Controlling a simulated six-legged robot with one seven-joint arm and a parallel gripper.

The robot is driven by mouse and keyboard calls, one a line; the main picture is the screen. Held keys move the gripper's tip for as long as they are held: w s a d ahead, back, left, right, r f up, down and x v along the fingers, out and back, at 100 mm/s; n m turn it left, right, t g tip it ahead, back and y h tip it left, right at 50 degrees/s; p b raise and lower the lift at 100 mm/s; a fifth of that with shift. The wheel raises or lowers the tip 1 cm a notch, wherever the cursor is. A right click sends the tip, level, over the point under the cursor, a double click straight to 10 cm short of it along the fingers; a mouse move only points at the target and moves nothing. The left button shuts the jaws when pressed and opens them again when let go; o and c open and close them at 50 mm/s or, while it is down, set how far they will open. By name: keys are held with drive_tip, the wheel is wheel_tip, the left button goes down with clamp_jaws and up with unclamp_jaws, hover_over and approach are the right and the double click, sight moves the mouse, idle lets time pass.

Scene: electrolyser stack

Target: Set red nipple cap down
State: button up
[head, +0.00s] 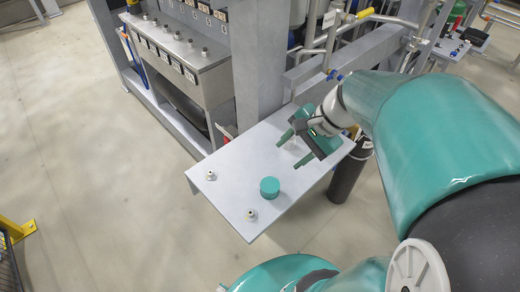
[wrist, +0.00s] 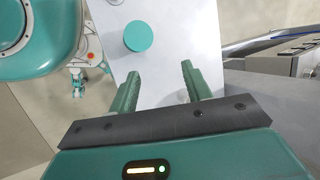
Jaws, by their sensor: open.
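No red cap shows clearly in either view. A round teal cap-like piece (head: 270,187) sits on the pale grey shelf (head: 232,170); it also shows in the wrist view (wrist: 138,36). Two small metal nipples stand bare on the shelf, one near its left corner (head: 211,176) and one near its front corner (head: 251,214). My gripper (head: 294,151) is over the right part of the shelf, behind and right of the teal piece. In the wrist view its green fingers (wrist: 159,76) are spread apart, with shelf surface between them and nothing clearly held.
A grey upright post (head: 258,60) and a metal cabinet with a row of fittings (head: 180,45) stand behind the shelf. Pipes (head: 335,35) run at the back. A dark cylinder (head: 349,172) stands below the shelf's right edge.

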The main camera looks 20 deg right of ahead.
drive_tip(key=s+a+r+n+t+h, duration=0.1)
drive_tip(key=a+r+n+h, duration=0.1)
drive_tip(key=n, duration=0.4)
drive_tip(key=s+a+r+n+t+h, duration=0.1)
drive_tip(key=s+a+r+n+h, duration=0.1)
drive_tip(key=a+n, duration=0.5)
wheel_tip(320, 180, up, 2)
drive_tip(key=shift+s+a+r+n+h, duration=0.15)
drive_tip(key=shift+s+a+n+h, duration=0.15)
drive_tip(key=shift+h, duration=0.2)
